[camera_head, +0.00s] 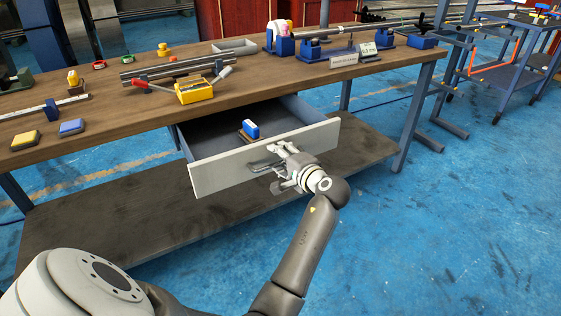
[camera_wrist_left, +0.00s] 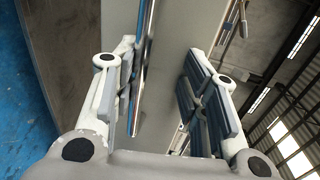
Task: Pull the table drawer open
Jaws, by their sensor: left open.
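The table drawer (camera_head: 225,173) is pulled out from under the workbench, with its white front panel toward me and its inside showing. A blue and white block (camera_head: 250,129) lies inside it. The drawer's bar handle (camera_head: 266,163) is on the front panel, partly hidden by my left gripper (camera_head: 283,152). My left gripper is open at the handle. In the left wrist view its two fingers (camera_wrist_left: 160,95) are spread apart, with the shiny handle bar (camera_wrist_left: 146,62) between them, close to one finger. I cannot tell if they touch. My right gripper is not in view.
The wooden workbench top (camera_head: 105,107) holds a yellow bin (camera_head: 195,93), a grey tray (camera_head: 235,47), a tube on blue supports (camera_head: 310,42) and several small blocks. A lower shelf (camera_head: 120,215) lies beneath the drawer. Blue floor (camera_head: 460,200) is clear at right.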

